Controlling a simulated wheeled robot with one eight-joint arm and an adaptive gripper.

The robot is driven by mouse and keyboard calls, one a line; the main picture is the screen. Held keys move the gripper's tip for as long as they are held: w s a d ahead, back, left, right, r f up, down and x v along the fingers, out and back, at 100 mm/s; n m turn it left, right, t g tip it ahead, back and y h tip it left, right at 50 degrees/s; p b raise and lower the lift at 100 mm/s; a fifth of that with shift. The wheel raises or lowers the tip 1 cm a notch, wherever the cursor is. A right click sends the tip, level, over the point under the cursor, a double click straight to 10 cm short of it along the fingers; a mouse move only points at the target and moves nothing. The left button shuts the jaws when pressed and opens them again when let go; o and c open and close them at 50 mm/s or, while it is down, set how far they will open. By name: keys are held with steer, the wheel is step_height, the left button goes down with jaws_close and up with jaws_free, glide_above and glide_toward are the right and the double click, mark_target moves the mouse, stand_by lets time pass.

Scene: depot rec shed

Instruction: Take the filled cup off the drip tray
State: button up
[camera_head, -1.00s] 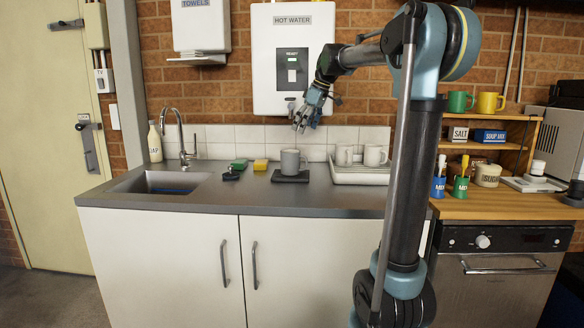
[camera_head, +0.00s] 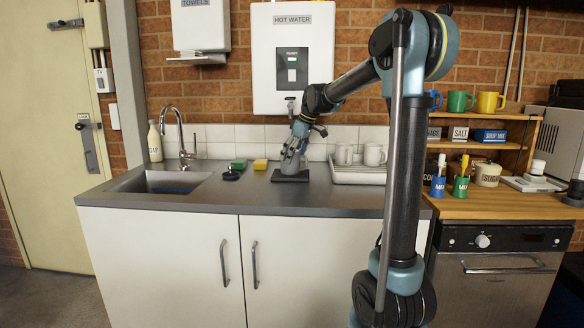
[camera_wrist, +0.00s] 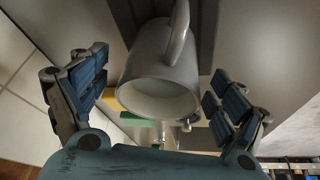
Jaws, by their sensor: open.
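The cup (camera_wrist: 158,75) is grey-white with a handle on its upper side in the wrist view. It stands on the dark drip tray (camera_head: 290,178) on the counter below the hot water unit. In the head view my gripper (camera_head: 291,153) hides most of the cup. In the wrist view my gripper (camera_wrist: 160,100) is open, with one blue-padded finger on each side of the cup and visible gaps to it. A pale surface shows inside the cup's mouth; I cannot tell the liquid level.
A white rack with two light mugs (camera_head: 373,155) stands close on the right. A yellow sponge (camera_head: 260,164), a green sponge (camera_head: 238,164) and the sink (camera_head: 163,184) lie to the left. The hot water unit (camera_head: 292,75) hangs above. The front counter strip is clear.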

steer(key=shift+x, duration=1)
steer(key=c, duration=1.8)
steer(key=shift+r, duration=0.15)
